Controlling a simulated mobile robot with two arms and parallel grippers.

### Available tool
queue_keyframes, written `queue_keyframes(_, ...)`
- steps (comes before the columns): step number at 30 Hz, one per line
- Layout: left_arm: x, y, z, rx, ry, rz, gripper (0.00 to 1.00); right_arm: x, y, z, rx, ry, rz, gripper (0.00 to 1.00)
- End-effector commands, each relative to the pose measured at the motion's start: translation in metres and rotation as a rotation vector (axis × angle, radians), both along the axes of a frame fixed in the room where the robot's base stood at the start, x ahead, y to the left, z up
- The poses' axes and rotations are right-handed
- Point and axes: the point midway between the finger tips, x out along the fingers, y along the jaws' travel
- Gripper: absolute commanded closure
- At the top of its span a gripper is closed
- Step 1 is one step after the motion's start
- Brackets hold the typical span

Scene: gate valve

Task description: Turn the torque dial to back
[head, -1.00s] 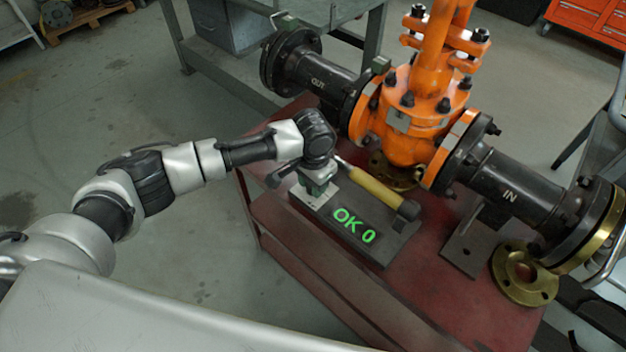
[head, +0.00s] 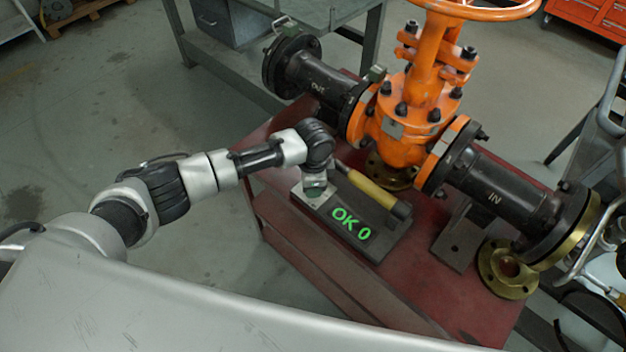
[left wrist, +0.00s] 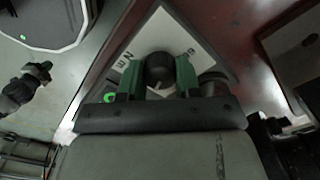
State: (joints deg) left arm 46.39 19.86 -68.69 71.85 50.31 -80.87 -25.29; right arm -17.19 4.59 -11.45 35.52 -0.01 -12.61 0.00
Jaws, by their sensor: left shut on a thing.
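The torque dial is a dark round knob (left wrist: 160,70) on a pale plate (left wrist: 205,62) with printed marks, seen in the left wrist view. My left gripper (left wrist: 159,78) has green fingers, one on each side of the knob, and is shut on it. In the head view my left gripper (head: 314,186) points down at the plate at the left end of a grey base, and the arm hides the knob. The dial's exact pointing is hard to read. My right gripper is out of view.
A yellow-handled tool (head: 372,188) lies behind the display. The orange valve (head: 405,120) with black flanged pipes stands behind it on the red cart (head: 440,295). A brass flange (head: 507,268) lies at the right. The floor left of the cart is clear.

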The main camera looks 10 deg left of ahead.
Motion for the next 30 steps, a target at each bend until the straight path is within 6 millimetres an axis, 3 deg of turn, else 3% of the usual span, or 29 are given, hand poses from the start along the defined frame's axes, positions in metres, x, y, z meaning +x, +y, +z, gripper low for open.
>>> queue_keyframes(19,0.0004,-0.0006,0.0004,-0.002,-0.002,-0.057,0.91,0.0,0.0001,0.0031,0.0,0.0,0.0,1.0)
queue_keyframes(20,0.0004,-0.0006,0.0004,-0.002,-0.002,-0.057,0.64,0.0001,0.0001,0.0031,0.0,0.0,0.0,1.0)
queue_keyframes(24,0.0003,-0.0005,0.0004,-0.002,-0.002,-0.057,0.42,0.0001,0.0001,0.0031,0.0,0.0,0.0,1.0)
queue_keyframes(30,0.0002,-0.0004,0.0002,-0.001,0.0,-0.056,0.41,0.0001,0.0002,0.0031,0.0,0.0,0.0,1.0)
